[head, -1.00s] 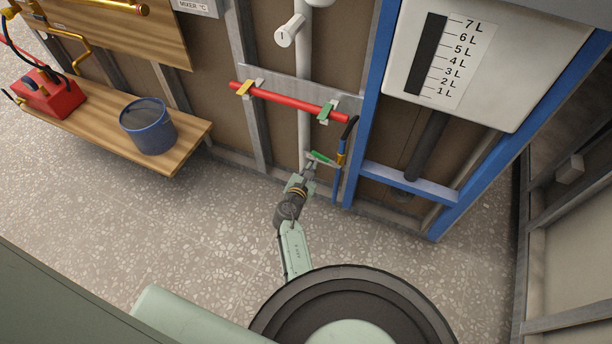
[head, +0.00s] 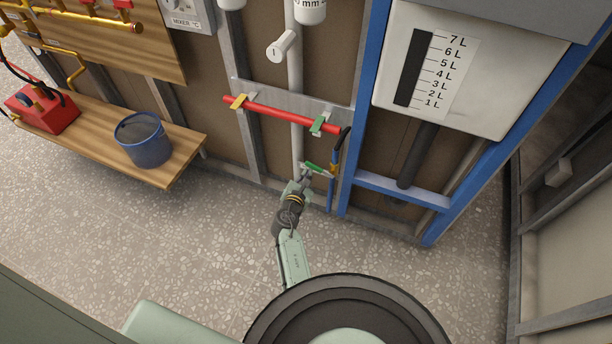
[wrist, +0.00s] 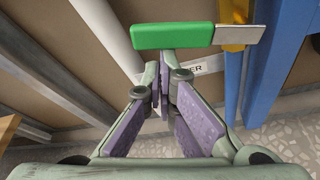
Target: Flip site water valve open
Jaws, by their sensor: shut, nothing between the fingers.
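The site water valve's green-handled lever (head: 317,168) is low on the wall frame, left of the blue post. In the wrist view the green handle (wrist: 172,36) lies level, with its bare metal end reaching right to a brass fitting (wrist: 235,46) on a blue pipe (wrist: 235,85). The lever stands crosswise to that pipe. My gripper (head: 305,178) is just below and in front of the handle. In the wrist view its fingers (wrist: 165,80) are shut and empty, with tips just under the handle's lower edge. I cannot tell whether they touch it.
A white label (wrist: 205,66) ending in "ER" sits behind the lever. A red pipe (head: 275,113) with a yellow and a green lever runs above. The blue post (head: 360,110) stands close on the right. A bench (head: 175,150) with a blue bucket (head: 144,145) is at left.

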